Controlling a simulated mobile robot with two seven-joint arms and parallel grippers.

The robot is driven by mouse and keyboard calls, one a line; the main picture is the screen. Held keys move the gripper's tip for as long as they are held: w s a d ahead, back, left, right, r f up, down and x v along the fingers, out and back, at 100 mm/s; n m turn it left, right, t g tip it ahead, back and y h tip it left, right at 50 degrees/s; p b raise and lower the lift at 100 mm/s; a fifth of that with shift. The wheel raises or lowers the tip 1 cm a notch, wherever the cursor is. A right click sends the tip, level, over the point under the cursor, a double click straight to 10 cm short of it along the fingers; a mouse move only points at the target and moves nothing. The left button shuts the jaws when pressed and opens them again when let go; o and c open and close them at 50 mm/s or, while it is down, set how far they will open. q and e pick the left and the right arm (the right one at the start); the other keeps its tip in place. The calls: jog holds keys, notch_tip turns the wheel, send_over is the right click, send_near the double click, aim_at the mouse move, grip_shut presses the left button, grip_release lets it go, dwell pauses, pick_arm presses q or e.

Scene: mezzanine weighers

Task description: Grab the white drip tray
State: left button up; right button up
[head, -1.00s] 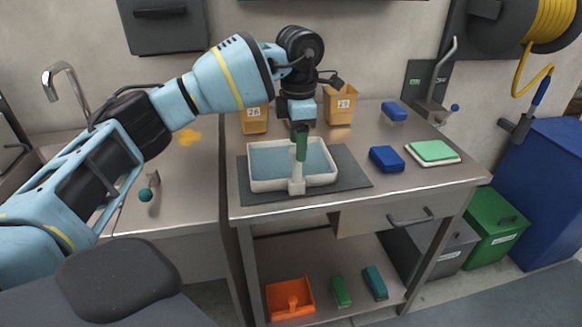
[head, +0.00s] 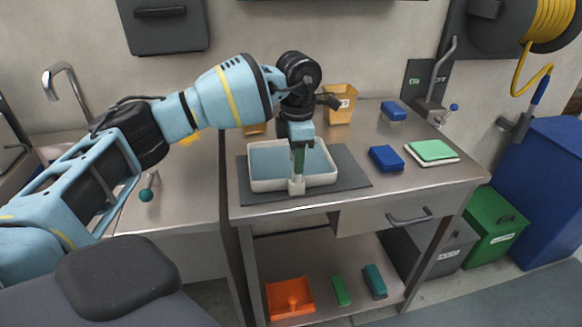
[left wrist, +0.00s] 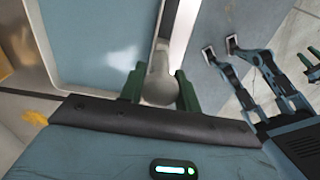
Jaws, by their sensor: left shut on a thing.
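The white drip tray (head: 262,185), white-rimmed with a pale blue-grey floor, lies flat on a dark mat on the steel bench. A pale upright grip (head: 297,187) stands at its near side. My left gripper (head: 298,172) reaches down over the tray, its green fingers shut on this grip. In the left wrist view the rounded pale grip (left wrist: 160,75) sits between the two green fingers (left wrist: 160,92), with the tray's floor (left wrist: 95,40) beside it. I cannot see any gap under the tray.
Right of the mat (head: 348,172) are a blue block (head: 386,158), a blue brush (head: 394,111) and a green pad (head: 432,149) on a white plate. A cardboard box (head: 340,104) stands behind. A sink tap (head: 62,72) is left. The bench's front right is clear.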

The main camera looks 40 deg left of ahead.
pick_arm(q)
grip_shut()
pick_arm(e)
jog(key=shift+s, duration=0.2)
pick_arm(q)
jog(key=shift+r, duration=0.1)
jog(key=shift+r, duration=0.5)
jog(key=shift+s+r, duration=0.2)
jog(key=shift+r, duration=0.4)
jog(key=shift+s+r, duration=0.15)
jog(key=shift+r, duration=0.45)
jog(key=s+d+r, duration=0.1)
jog(key=s+d, duration=0.1)
jog(key=s, duration=1.3)
jog(key=shift+d+r+b, duration=0.2)
jog(key=shift+d+b, duration=0.1)
jog(key=shift+b, duration=0.15)
pick_arm(e)
jog(key=shift+s+f, duration=0.15)
jog(key=shift+f, duration=0.4)
pick_arm(q)
jog(key=shift+s+d, duration=0.1)
pick_arm(e)
jog(key=shift+s, duration=0.1)
